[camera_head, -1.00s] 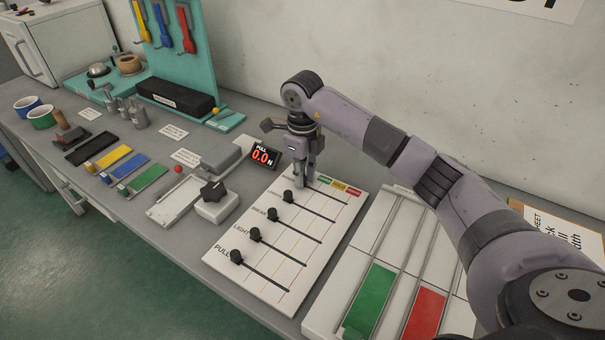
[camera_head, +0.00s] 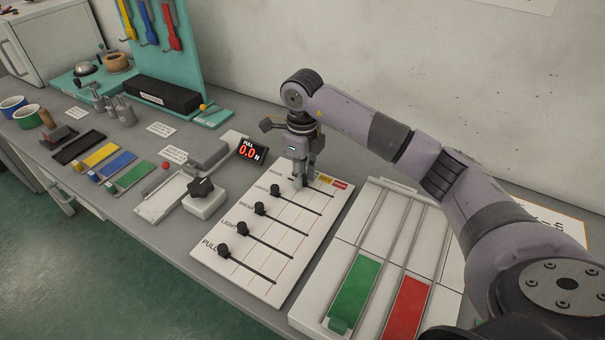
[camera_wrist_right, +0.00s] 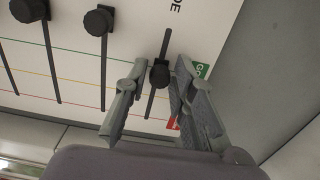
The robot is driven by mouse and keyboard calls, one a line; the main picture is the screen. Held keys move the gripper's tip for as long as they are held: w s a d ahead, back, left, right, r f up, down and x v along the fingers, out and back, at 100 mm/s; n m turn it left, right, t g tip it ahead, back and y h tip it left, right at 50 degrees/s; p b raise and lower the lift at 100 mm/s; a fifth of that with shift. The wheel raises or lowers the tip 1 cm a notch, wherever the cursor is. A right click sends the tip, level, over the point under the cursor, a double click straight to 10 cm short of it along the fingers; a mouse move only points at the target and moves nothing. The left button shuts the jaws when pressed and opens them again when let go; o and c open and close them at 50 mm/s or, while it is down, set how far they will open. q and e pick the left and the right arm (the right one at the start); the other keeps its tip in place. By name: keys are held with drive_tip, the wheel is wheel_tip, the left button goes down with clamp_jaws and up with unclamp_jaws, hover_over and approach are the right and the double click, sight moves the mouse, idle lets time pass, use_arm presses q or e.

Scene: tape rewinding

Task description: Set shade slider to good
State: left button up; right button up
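The white slider panel (camera_head: 262,243) lies on the bench with several black knobs on dark tracks. My right gripper (camera_head: 301,180) points down over the panel's far track. In the right wrist view, the shade knob (camera_wrist_right: 158,74) sits between the two fingers of my right gripper (camera_wrist_right: 159,80), with small gaps beside it. Its track runs from the partly seen "DE" lettering toward the red label. The knob appears close to the green line; its exact position is hard to tell. The green "GOOD" label (camera_wrist_right: 201,69) is partly behind a finger. My left gripper is out of view.
A display (camera_head: 251,150) reading 0.0 N stands at the panel's far left corner. A tray with green and red strips (camera_head: 385,212) lies close on the right. The wall is behind.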

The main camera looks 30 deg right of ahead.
drive_tip(key=shift+o, duration=1.2)
drive_tip(key=shift+s+d, duration=0.15)
drive_tip(key=shift+r, duration=0.15)
wheel_tip(320, 180, up, 12)
drive_tip(key=shift+f, duration=0.2)
